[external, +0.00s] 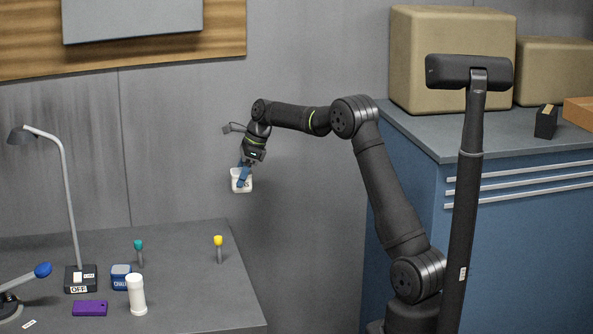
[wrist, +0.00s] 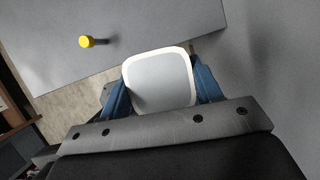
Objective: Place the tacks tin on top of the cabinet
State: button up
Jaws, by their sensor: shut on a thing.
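My gripper (external: 244,168) is shut on a white tin (external: 241,182), holding it in the air beyond the table's right part. The tin has blue lettering, partly hidden by a finger, so I cannot read it fully. In the wrist view the tin (wrist: 160,80) shows its pale grey face with a white rim between the blue fingers of my gripper (wrist: 160,92). The blue cabinet (external: 410,190) stands at the right, with a grey top (external: 440,135) and pale strips on its side. The tin is left of the cabinet and apart from it.
On the cabinet top are two tan boxes (external: 450,55), a dark holder (external: 546,122) and an orange box (external: 579,111). The top's front left is clear. The table (external: 190,290) holds a lamp (external: 62,170), a white bottle (external: 136,295), a blue tin (external: 121,276) and a yellow-topped peg (external: 218,245).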

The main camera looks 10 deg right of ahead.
jog(key=s+d+r+m+t, duration=0.1)
jog(key=d+r+m, duration=0.1)
jog(key=d+r, duration=0.65)
jog(key=s+d+r+m, duration=0.1)
jog(key=d+r, duration=0.2)
jog(key=d, duration=1)
jog(key=d+r+m+t, duration=0.1)
jog(key=d+r+m, duration=0.1)
jog(key=d+r, duration=0.65)
jog(key=s+d+r+m+t+h, duration=0.15)
jog(key=s+d+r+m, duration=0.25)
jog(key=s+d, duration=0.75)
jog(key=s+d+r+m+h, duration=0.2)
jog(key=s+d+r+m, duration=0.35)
jog(key=d, duration=1.15)
jog(key=s+d+r+m+t+h, duration=0.1)
jog(key=s+d+r+m, duration=0.15)
jog(key=s+d, duration=0.95)
send_near(471, 125)
jog(key=shift+w+r+g, duration=0.15)
jog(key=shift+w+g, duration=0.1)
jog(key=shift+w, duration=0.8)
jog(key=shift+f, duration=2)
